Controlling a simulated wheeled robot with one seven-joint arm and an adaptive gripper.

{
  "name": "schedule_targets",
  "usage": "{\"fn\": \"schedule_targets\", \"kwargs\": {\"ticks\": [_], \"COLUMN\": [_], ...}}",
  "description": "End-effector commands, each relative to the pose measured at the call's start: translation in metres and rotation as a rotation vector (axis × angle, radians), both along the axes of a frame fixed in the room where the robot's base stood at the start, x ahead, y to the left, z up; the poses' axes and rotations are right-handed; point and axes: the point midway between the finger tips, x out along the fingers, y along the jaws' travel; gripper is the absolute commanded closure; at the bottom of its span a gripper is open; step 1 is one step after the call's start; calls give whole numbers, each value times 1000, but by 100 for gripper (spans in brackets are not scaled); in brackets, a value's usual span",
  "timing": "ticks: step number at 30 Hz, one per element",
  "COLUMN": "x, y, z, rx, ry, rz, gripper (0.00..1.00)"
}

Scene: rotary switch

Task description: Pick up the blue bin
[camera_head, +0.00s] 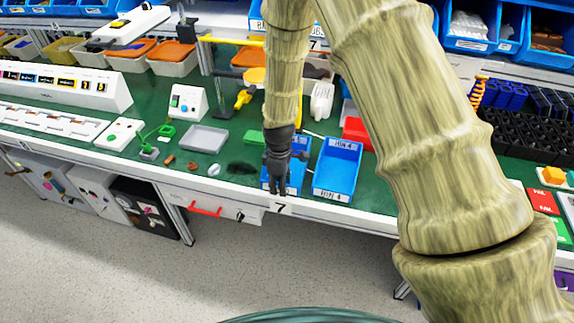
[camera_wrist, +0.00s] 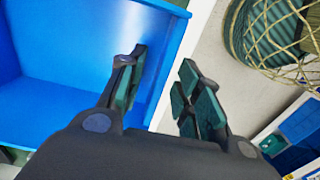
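Two open blue bins stand side by side at the front edge of the green bench. The left blue bin (camera_head: 297,174) is partly hidden behind my gripper (camera_head: 279,186). The right blue bin (camera_head: 338,167) carries white labels that seem to read "BIN 4". In the wrist view, a blue bin (camera_wrist: 50,75) fills the left side. My gripper (camera_wrist: 163,82) is open there, with one finger over the bin's inside and the other beyond its wall rim. The wall lies between the fingers. I cannot tell whether either finger touches it.
A grey tray (camera_head: 204,139) and small loose parts lie left of the bins. A red bin (camera_head: 357,131) stands behind the right blue bin. Open floor (camera_head: 190,280) lies in front.

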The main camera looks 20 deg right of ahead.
Motion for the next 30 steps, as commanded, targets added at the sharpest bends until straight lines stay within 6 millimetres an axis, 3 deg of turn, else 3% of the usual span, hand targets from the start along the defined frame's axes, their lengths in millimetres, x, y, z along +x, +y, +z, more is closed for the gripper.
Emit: {"fn": "schedule_targets", "kwargs": {"ticks": [8, 14, 30], "x": [0, 0, 1], "y": [0, 0, 0], "z": [-1, -1, 6], "rx": [0, 0, 1], "ry": [0, 0, -2], "rz": [0, 0, 0], "gripper": [66, 100, 100]}}
